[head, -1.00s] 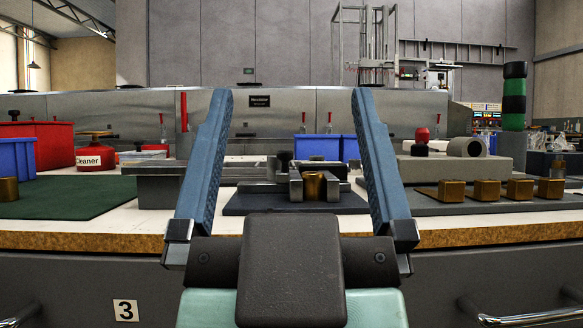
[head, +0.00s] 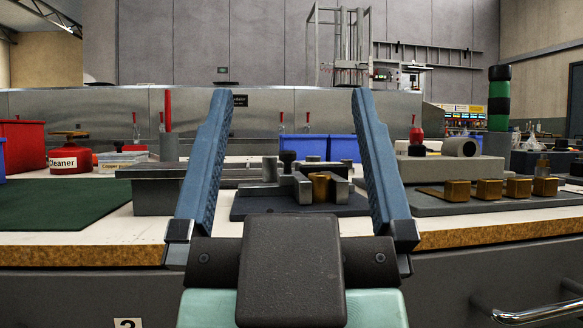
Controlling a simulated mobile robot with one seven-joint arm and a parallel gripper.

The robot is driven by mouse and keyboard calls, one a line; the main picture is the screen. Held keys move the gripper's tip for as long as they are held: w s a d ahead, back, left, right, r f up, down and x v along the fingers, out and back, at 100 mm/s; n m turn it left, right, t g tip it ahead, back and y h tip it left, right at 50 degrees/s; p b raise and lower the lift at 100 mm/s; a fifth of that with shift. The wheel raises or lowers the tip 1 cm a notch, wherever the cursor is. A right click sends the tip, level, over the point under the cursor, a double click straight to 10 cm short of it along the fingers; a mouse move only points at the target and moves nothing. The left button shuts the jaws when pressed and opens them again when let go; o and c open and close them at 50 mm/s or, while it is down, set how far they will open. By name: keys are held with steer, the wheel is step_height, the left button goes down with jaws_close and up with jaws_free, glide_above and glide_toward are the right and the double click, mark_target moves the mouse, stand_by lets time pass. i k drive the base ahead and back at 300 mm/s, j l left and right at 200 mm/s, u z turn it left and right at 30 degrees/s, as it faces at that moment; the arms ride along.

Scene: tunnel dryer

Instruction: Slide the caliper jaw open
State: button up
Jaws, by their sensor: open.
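The caliper (head: 297,189) appears to be the grey metal tool on a dark mat (head: 255,205) at the middle of the bench. It has upright grey jaw blocks and a dark round knob (head: 288,157). A brass piece (head: 320,184) sits between or beside the jaw blocks; I cannot tell whether they touch it. My gripper (head: 290,95) is open and empty. Its two blue fingers stand wide apart in the foreground, and the caliper shows between them, farther away. The lower front of the mat is partly hidden by my gripper.
A grey tray (head: 440,205) with several brass blocks lies at the right. A green mat (head: 60,205) and a red Cleaner can (head: 70,158) are at the left. A grey block (head: 155,195) stands left of the caliper. Blue bins (head: 302,147) are behind. The bench's front edge (head: 100,255) runs across.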

mark_target(293, 175)
steer(key=l+u, duration=0.4)
steer(key=l, duration=0.2)
steer(key=k+l+u, duration=0.1)
steer(key=l+u, duration=0.25)
steer(key=l, duration=0.25)
